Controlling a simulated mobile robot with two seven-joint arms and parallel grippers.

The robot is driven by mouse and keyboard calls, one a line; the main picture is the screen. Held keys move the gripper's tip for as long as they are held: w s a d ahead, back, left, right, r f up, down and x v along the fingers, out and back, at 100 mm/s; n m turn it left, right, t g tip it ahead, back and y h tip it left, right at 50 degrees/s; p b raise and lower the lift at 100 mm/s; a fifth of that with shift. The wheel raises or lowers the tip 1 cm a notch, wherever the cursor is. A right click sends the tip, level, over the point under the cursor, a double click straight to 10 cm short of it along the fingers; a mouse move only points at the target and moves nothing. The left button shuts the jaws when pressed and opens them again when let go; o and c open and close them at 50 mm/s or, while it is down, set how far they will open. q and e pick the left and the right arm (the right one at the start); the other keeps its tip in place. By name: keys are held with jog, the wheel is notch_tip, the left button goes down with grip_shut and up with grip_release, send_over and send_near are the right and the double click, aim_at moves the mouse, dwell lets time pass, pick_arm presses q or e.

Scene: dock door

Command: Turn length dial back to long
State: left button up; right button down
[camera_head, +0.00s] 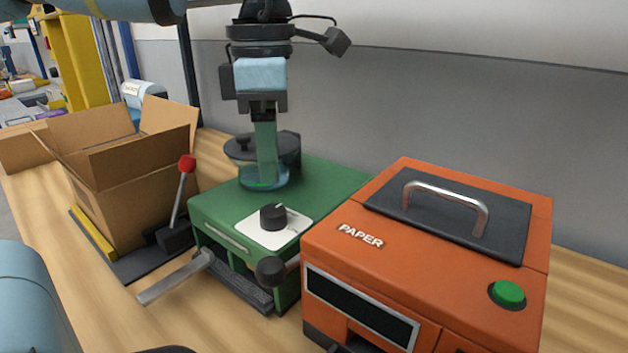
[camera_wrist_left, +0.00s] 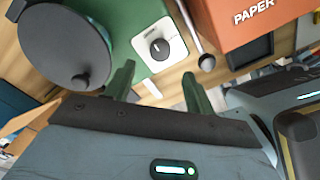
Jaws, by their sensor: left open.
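The length dial (camera_head: 272,216) is a black knob on a white plate (camera_head: 252,235) on top of the green machine (camera_head: 340,180). A light mark shows near its far right edge in the head view; its setting labels are too small to read. The dial also shows in the left wrist view (camera_wrist_left: 160,49). My left gripper (camera_head: 264,184) points down above the back left of the green machine, behind and apart from the dial. Its green fingers are open and empty in the wrist view (camera_wrist_left: 156,76). My right gripper is not in view.
An orange PAPER machine (camera_head: 430,270) with a metal handle stands close on the right. A black round pot-like part (camera_head: 288,152) is behind my gripper. A red-tipped lever (camera_head: 187,165) and an open cardboard box (camera_head: 130,180) are on the left. A grey wall stands behind.

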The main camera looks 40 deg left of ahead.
aim_at(273, 210)
pick_arm(q)
jog(key=shift+w, duration=0.2)
jog(key=shift+s+r, duration=0.1)
jog(key=shift+s, duration=0.15)
jog(key=shift+s+f, duration=0.1)
jog(key=shift+f, duration=0.1)
notch_tip(273, 210, down, 7)
jog(key=shift+f+b, duration=0.2)
jog(key=shift+b, duration=0.25)
jog(key=c, duration=1)
